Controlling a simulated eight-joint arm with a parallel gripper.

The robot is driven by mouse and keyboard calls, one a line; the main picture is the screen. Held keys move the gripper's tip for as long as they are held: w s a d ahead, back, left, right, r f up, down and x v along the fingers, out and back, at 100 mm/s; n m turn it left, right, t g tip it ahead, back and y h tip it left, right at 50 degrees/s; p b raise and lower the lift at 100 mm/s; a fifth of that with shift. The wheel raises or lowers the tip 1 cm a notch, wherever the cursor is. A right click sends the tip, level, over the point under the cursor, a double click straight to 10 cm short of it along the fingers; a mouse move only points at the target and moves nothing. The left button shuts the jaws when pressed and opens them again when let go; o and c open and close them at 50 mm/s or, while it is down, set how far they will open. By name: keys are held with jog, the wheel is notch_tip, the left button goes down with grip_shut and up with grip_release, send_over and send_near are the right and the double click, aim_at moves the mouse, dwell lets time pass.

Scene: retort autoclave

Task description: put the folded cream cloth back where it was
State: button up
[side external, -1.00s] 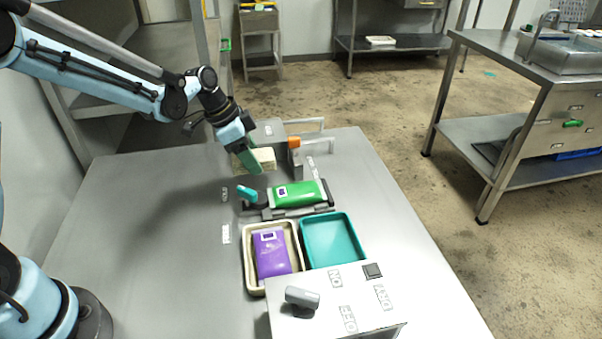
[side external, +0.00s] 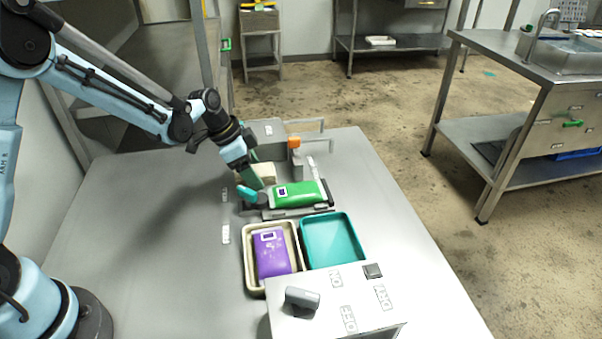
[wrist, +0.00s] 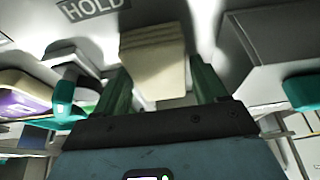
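The folded cream cloth (side external: 267,173) is a pale, layered block behind the green pouch in the side view. It also shows in the wrist view (wrist: 155,62), between my two green fingers. My gripper (side external: 257,178) points down at the cloth, with a finger along each side of it. In the wrist view, the fingers of my gripper (wrist: 162,88) appear to touch the cloth's sides. I cannot tell whether its underside touches the table. A HOLD label (wrist: 92,8) lies on the surface beside it.
A green pouch (side external: 299,194) lies on a dark rack close in front, by a teal-handled tool (side external: 248,194). A purple pouch (side external: 271,254) lies in a cream tray (side external: 247,285), beside an empty teal tray (side external: 332,240). A grey box (side external: 266,130) and orange-topped post (side external: 294,142) stand behind. The left table is clear.

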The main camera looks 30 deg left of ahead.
jog(key=v, duration=1.1)
jog(key=s+d+r+n+t+y, duration=0.1)
jog(key=s+n+t, duration=0.1)
jog(key=s+n, duration=0.2)
jog(key=s+d+r+n+t+y, duration=0.2)
jog(key=s+n, duration=0.3)
jog(key=s, duration=0.6)
jog(key=shift+r, duration=0.2)
